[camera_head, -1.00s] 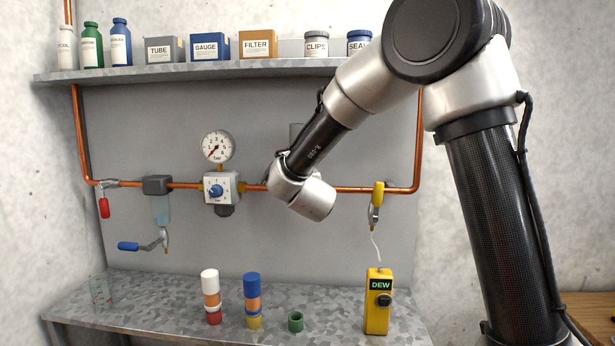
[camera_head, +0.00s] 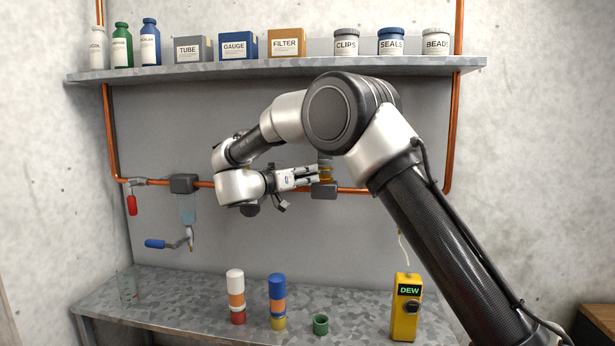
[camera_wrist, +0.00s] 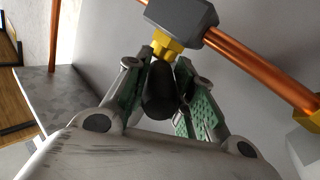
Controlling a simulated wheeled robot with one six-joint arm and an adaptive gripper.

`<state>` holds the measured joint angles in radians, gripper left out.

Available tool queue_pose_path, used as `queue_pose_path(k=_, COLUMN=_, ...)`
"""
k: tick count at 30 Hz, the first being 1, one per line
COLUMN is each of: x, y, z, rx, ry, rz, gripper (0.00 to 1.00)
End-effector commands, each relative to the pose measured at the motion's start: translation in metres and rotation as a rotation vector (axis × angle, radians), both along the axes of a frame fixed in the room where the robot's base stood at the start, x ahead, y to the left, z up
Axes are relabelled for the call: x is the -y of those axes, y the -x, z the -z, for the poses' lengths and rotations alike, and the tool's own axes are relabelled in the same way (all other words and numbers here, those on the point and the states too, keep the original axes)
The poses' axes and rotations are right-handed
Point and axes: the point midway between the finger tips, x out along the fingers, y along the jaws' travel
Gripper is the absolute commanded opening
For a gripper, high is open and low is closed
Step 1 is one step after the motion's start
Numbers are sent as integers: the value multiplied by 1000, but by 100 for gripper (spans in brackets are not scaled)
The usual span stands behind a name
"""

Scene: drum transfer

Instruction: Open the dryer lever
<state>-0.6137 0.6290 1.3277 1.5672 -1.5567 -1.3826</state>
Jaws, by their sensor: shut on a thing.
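The dryer block (camera_head: 324,191) is a grey body on the copper pipe, with a yellow fitting (camera_head: 326,174) on it. In the wrist view the grey block (camera_wrist: 183,18) and yellow fitting (camera_wrist: 166,44) lie at the top. A dark, rounded handle, which I take as the dryer lever (camera_wrist: 158,92), extends from the fitting. My gripper (camera_head: 318,174) is shut on it; in the wrist view the green-padded fingers (camera_wrist: 160,90) stand on either side. Their exact contact is partly hidden.
Left on the pipe are a red-handled valve (camera_head: 132,204) and a filter with a blue-handled drain (camera_head: 156,244). Below, the bench holds a white-topped stack (camera_head: 235,290), a blue-topped stack (camera_head: 277,295), a green ring (camera_head: 320,324) and a yellow DEW meter (camera_head: 406,310). My arm hides the gauge.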

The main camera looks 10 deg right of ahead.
Motion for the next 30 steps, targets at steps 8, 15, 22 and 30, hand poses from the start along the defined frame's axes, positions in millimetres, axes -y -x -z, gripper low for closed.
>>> queue_pose_path(k=8, x=1, y=-2, z=-2, rx=4, ry=1, rz=89, gripper=0)
queue_pose_path(k=15, x=1, y=-2, z=-3, rx=5, ry=2, rz=108, gripper=0)
queue_pose_path(k=22, x=1, y=-2, z=-3, rx=6, ry=2, rz=108, gripper=0)
queue_pose_path(k=30, x=2, y=-2, z=-4, rx=7, ry=3, rz=108, gripper=48)
